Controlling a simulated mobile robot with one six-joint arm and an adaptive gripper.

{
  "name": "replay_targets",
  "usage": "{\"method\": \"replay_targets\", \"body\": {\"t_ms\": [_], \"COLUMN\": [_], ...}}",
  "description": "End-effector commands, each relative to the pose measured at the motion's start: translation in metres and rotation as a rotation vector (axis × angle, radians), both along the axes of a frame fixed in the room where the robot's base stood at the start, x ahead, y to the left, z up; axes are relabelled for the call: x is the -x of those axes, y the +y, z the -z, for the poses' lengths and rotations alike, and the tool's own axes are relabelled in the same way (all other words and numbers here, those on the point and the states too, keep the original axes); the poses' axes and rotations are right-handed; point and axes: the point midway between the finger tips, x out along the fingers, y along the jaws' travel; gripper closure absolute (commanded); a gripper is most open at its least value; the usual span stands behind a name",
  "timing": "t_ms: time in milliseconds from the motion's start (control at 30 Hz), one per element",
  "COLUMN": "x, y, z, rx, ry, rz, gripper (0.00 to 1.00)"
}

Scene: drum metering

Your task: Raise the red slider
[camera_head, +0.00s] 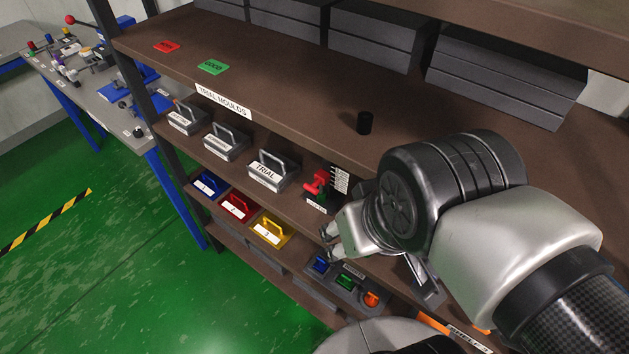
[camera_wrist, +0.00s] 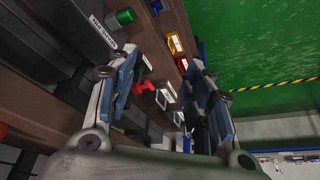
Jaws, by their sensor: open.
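The red slider (camera_head: 318,182) stands on the middle shelf, in front of a black-and-white scale plate (camera_head: 341,180) and to the right of the grey TRIAL mould. A red part that looks like the slider also shows between the fingers in the wrist view (camera_wrist: 146,87). My gripper (camera_head: 328,242) is open and empty. In the head view it is below the slider and apart from it. In the wrist view its two fingers (camera_wrist: 165,60) stand wide apart. The lower part of the slider's mount is hard to make out.
Grey moulds with handles (camera_head: 226,142) line the shelf left of the slider. Blue, red and yellow numbered units (camera_head: 236,207) sit below. Blue, green and orange controls (camera_head: 345,281) lie near my gripper.

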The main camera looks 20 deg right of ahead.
Motion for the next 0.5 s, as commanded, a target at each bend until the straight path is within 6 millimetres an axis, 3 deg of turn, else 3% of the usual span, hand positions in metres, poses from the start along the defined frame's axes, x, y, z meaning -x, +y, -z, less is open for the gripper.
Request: {"method": "replay_targets", "body": {"t_ms": [167,267,367,500], "x": [-0.002,-0.018,-0.056,-0.127], "y": [0.002,0.017,0.052,0.118], "z": [0.000,-0.002,-0.007,-0.016], "rx": [-0.005,-0.047,-0.144,-0.321], "ry": [-0.003,-0.027,-0.090,-0.211], "rz": [-0.003,-0.025,-0.056,-0.047], "gripper": [0.53,0.53,0.53,0.53]}}
